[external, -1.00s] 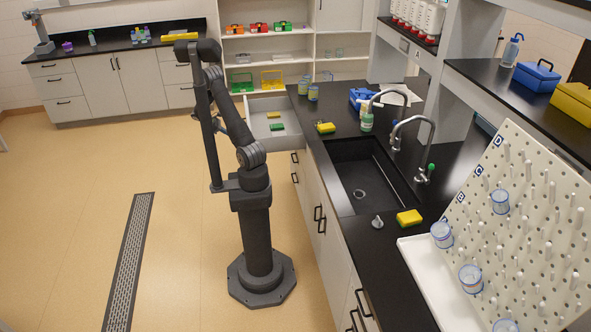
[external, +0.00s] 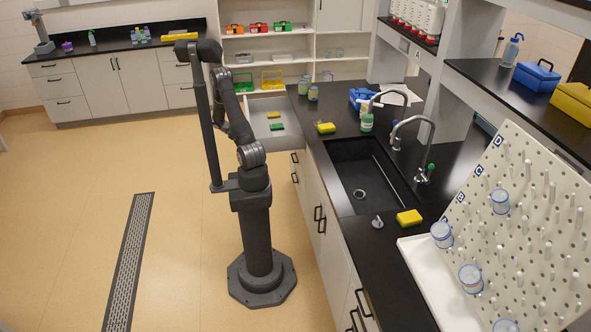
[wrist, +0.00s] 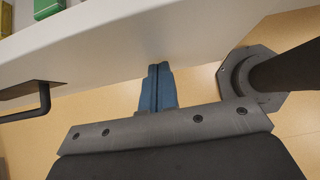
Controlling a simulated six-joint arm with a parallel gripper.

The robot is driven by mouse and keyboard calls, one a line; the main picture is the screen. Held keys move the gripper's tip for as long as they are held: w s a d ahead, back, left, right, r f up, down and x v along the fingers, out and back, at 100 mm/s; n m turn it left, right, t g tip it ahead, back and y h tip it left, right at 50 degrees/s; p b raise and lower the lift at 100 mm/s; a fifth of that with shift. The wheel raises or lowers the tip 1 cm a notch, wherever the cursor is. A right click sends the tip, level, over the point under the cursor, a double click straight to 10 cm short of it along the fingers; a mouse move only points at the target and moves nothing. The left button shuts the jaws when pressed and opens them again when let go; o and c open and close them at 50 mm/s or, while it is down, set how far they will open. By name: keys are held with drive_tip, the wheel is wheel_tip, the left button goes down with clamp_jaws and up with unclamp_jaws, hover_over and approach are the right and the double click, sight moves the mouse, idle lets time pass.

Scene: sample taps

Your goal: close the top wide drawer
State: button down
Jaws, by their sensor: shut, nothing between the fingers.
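The top wide drawer (external: 266,107) stands pulled out from the far end of the sink counter, with yellow and green sponges lying inside. Its white front panel (wrist: 205,42) shows close up in the wrist view, with a dark bar handle (wrist: 40,106) at the left. My gripper (wrist: 159,70) is shut and empty, its blue fingers pressed together. The fingertips are at or very near the front panel, right of the handle; I cannot tell whether they touch. In the external view my arm hides the gripper and much of the drawer front.
The black counter (external: 345,235) with the sink (external: 365,180) runs to the right of my arm. The floor (external: 70,190) to the left is clear, with a drain grate (external: 130,255).

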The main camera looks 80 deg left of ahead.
drive_tip(key=w, duration=3.4)
drive_tip(key=shift+w, duration=0.75)
drive_tip(key=shift+w+r, duration=0.1)
drive_tip(key=s, duration=0.5)
drive_tip(key=shift+s+a+r, duration=0.1)
drive_tip(key=shift+s+r, duration=0.1)
drive_tip(key=shift+r, duration=0.05)
drive_tip(key=v, duration=0.9)
